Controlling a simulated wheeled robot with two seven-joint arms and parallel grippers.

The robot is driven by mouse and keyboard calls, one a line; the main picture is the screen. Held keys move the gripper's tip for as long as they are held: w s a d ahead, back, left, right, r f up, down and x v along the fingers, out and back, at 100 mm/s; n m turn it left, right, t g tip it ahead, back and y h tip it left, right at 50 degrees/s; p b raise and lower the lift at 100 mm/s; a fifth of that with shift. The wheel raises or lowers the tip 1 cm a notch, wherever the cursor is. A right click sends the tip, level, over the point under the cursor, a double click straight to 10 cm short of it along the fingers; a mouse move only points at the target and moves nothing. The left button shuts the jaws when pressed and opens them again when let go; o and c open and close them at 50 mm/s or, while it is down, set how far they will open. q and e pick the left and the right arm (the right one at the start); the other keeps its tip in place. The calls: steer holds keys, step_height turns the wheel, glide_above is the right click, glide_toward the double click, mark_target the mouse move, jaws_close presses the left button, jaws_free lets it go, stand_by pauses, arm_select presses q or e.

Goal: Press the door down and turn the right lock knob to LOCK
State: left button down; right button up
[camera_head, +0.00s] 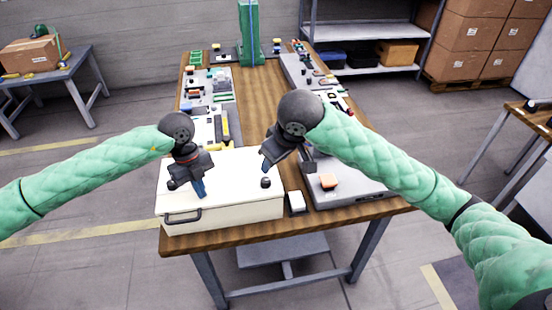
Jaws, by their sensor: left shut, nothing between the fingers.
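A white box (235,208) stands at the near left of the wooden table, its pale door (225,165) on top looking closed. A dark right lock knob (265,182) sits near the door's right edge. A similar dark shape (171,184), likely the left knob, shows at the left. My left gripper (201,192) is shut and empty, pointing down with its tips at the door near its front left; contact is unclear. My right gripper (266,165) is just above and behind the right knob, seemingly apart from it. Its finger gap and the knob's marking are too small to read.
A dark handle (182,217) is on the box's front. A small white-topped item (296,201) stands right of the box. A grey case (345,193) with an orange item (328,181) lies farther right. Tool trays line both table sides; a bare wood strip (257,105) runs between.

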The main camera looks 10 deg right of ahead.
arm_select(q)
step_height(320, 180, up, 7)
steer(key=p, duration=0.2)
stand_by(0.6)
steer(key=shift+w, duration=0.1)
